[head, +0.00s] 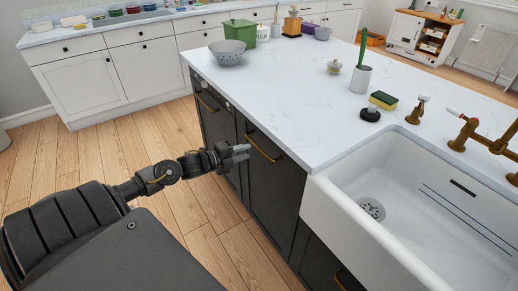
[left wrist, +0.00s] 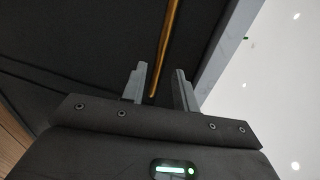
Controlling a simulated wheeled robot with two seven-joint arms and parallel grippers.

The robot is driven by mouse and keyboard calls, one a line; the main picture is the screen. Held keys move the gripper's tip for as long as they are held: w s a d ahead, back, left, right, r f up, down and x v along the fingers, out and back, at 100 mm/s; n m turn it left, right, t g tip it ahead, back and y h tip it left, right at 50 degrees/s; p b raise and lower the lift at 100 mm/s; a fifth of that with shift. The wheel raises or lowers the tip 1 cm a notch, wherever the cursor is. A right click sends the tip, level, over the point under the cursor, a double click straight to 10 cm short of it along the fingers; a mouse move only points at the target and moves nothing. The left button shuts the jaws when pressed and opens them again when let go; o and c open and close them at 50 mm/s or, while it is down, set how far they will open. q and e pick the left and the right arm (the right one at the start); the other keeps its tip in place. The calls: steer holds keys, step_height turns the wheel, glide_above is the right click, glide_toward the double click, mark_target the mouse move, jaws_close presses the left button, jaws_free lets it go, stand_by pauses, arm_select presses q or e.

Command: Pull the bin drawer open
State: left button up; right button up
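The dark front panel (head: 272,195) with a brass bar handle (head: 264,147) is on the kitchen island, left of the sink, and looks shut. I take it for the bin drawer, though no label shows. My left gripper (head: 246,152) is just in front of this panel, near the handle's left end. In the left wrist view, its two fingers (left wrist: 159,88) are apart, and the brass handle (left wrist: 168,40) runs up from between them. I cannot tell whether the fingers touch it. My right gripper is in neither view.
Another dark front with a brass handle (head: 207,102) is farther left on the island. The white sink (head: 325,215) juts out at right, with a lower dark front beneath it. The wooden floor (head: 150,140) between island and white cabinets (head: 85,85) is clear.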

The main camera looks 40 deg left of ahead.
mark_target(258, 149)
arm_select(q)
steer(key=x, duration=0.7)
jaws_close()
